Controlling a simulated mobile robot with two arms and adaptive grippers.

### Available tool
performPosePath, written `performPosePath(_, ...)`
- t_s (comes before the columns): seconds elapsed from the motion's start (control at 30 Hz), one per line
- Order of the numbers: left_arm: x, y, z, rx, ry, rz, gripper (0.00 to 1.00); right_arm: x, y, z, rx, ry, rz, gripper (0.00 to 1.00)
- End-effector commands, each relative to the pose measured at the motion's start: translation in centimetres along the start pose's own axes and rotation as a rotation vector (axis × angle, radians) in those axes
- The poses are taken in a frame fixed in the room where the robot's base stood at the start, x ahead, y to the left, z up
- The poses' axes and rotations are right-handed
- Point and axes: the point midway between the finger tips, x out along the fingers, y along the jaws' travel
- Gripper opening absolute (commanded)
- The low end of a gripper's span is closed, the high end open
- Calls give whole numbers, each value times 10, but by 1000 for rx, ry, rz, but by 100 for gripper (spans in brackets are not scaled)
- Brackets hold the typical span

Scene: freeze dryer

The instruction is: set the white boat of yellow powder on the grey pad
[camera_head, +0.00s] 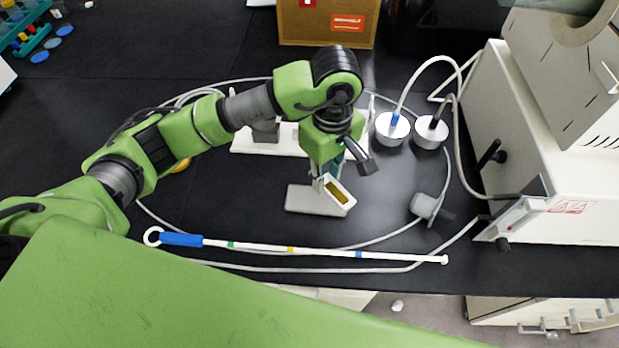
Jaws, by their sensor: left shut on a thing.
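The white boat (347,203) with yellow powder (338,193) in it is in the middle of the head view. My left gripper (326,184) reaches down to it from above and is shut on the boat's left side. The grey pad (303,202) lies flat on the black bench just left of the boat. The boat overlaps the pad's right end in the picture. I cannot tell whether the boat touches the pad. My right gripper is not in view.
A white machine (530,150) stands at the right with cables and two white round-topped vessels (393,128) beside it. A white rod with a blue handle (181,240) lies in front. A cardboard box (328,22) stands at the back.

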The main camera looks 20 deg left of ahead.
Motion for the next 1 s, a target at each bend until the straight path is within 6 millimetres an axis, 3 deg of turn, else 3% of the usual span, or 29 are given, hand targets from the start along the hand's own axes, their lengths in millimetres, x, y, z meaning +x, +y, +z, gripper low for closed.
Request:
performPosePath(0.03, 2, -2, -14, -8, 0, -5, 7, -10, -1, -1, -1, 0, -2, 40)
performPosePath(0.3, 47, -1, -46, 1, -2, -1, 7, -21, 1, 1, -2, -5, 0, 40)
performPosePath(0.53, 64, -1, -60, -1, -1, -3, 7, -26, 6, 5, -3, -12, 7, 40)
performPosePath(0.77, 92, 0, -59, 2, -2, 0, 7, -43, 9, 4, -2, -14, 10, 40)
performPosePath(1.0, 95, 1, -60, 3, 0, 2, 7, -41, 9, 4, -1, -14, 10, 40)
